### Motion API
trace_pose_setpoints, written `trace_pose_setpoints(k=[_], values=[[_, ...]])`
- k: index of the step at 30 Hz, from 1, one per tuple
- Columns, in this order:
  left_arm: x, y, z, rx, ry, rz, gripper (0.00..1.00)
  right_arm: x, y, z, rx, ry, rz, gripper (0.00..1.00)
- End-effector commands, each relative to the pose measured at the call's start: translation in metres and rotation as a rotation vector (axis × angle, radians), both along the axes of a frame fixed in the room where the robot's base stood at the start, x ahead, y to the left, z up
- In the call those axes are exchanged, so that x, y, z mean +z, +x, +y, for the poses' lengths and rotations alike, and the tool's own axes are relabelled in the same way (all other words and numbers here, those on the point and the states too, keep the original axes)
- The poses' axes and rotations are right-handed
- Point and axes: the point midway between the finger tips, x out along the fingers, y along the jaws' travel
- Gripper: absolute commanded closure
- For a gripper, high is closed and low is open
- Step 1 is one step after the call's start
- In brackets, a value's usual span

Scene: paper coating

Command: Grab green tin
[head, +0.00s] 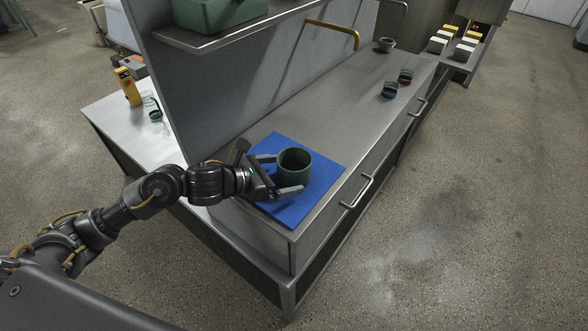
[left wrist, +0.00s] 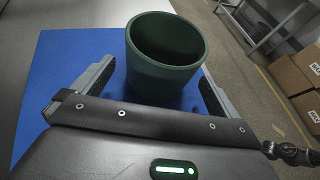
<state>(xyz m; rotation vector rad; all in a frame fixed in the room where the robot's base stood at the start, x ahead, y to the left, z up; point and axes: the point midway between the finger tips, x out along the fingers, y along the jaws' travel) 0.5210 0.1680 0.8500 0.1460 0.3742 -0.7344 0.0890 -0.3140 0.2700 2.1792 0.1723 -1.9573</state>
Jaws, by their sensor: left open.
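The green tin (head: 294,166) is an open-topped, dark green cylinder. It stands upright on a blue mat (head: 318,188) at the near end of the steel counter. My left gripper (head: 280,174) is open, with one finger on each side of the tin. In the left wrist view the tin (left wrist: 165,55) stands ahead of the palm, between the two fingers (left wrist: 152,90). A gap shows between the tin and the left finger in that view. Whether the right finger touches it is hard to tell. My right gripper is not in view.
Two small dark glasses (head: 390,90) and a small grey bowl (head: 386,45) stand farther along the counter (head: 335,105). A shelf (head: 210,38) with a green box overhangs at the left. A yellow device (head: 128,88) sits on the side table. The mid-counter is clear.

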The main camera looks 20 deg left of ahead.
Motion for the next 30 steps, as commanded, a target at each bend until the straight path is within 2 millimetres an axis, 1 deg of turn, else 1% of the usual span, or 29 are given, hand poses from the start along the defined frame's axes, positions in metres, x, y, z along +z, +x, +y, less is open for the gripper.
trace_pose_setpoints(k=[2,6,15,17,27,30], values=[[-0.003,0.009,-0.008,0.001,-0.005,0.002,0.01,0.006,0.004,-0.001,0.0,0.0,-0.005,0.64],[-0.011,0.021,-0.018,0.001,-0.003,0.0,0.01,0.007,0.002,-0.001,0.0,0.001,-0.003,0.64],[-0.014,0.024,-0.021,0.0,-0.001,-0.001,0.01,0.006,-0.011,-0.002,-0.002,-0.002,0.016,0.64],[-0.014,0.024,-0.021,0.0,-0.001,-0.001,0.07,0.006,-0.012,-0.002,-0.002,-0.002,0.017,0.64],[-0.014,0.024,-0.021,0.0,-0.001,-0.001,0.51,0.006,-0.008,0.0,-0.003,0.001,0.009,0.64],[-0.013,0.024,-0.021,0.001,-0.001,-0.002,0.51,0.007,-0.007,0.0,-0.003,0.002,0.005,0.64]])
